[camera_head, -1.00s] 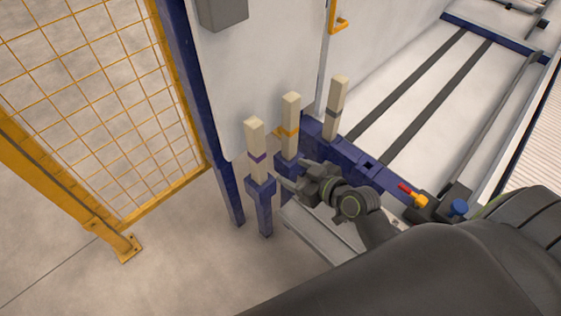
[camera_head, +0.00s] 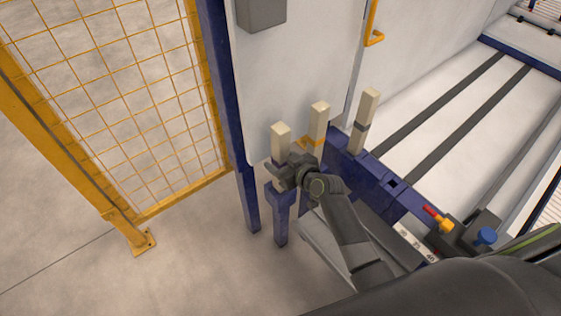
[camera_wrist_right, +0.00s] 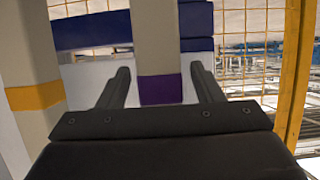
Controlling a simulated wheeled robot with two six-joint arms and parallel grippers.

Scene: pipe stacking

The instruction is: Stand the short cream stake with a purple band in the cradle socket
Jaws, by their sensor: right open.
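The cream stake with a purple band (camera_head: 280,138) stands upright on top of a blue post (camera_head: 281,222). My right gripper (camera_head: 275,172) is at the stake's lower part, around the band, and hides part of it. In the right wrist view the purple band (camera_wrist_right: 160,90) lies between the two open fingers (camera_wrist_right: 160,86), with a gap visible on each side. A dark square socket (camera_head: 393,184) shows empty in the blue rail to the right. My left gripper is not in view.
A cream stake with an orange band (camera_head: 319,120) stands close to the right, and one with a grey band (camera_head: 366,115) stands beyond it on the blue rail (camera_head: 375,176). A yellow mesh fence (camera_head: 222,180) is on the left. Red, yellow and blue controls (camera_head: 486,236) sit at the right.

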